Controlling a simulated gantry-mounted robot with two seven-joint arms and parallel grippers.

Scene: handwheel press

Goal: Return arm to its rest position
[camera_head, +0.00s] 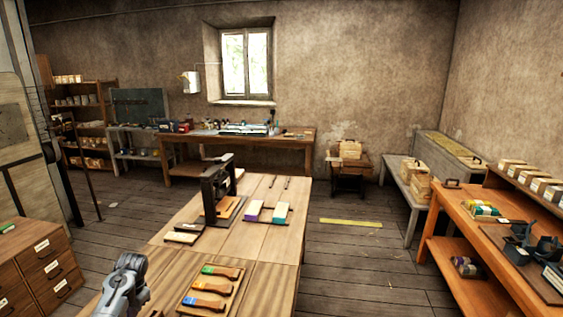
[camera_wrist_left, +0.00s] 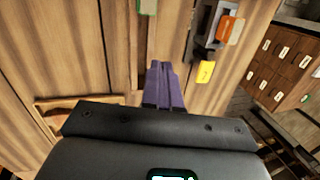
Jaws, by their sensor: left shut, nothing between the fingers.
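My left arm (camera_head: 125,285) shows as a grey link at the bottom left of the head view, beside the wooden table (camera_head: 268,243). Its fingertips cannot be made out there. In the left wrist view my left gripper (camera_wrist_left: 163,68) shows as purple fingers, shut and empty, over the wooden tabletop. The dark press (camera_head: 215,190) stands upright on the table, apart from the arm. My right gripper is not in view.
A tray (camera_head: 238,296) holds wooden tools with green, orange and blue bands. A board with purple and green-ended blocks (camera_head: 268,212) lies beyond. A drawer cabinet (camera_head: 38,262) stands left; a shelved bench (camera_head: 455,220) stands right. Floor (camera_head: 350,265) right of the table is clear.

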